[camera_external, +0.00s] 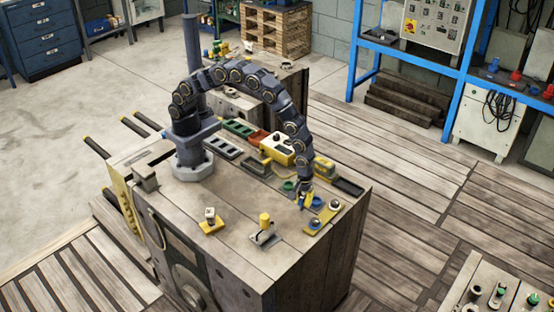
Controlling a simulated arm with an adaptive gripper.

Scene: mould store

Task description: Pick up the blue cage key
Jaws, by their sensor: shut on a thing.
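My arm arches over the wooden bench block, and my gripper (306,204) points down near its front right corner. The gripper is shut on a small blue thing (317,202), which looks like the blue cage key. The fingers partly hide it, and its exact shape is too small to make out. I cannot tell whether it is clear of the top. Close in front is a yellow plate (323,217) with a round blue-rimmed knob (315,224) and a dark round knob (334,205).
A green ring (288,185) lies just left of my gripper, and a dark tray (348,187) to the right. A yellow-topped post (264,220) and a small yellow-based fixture (211,222) stand front left.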

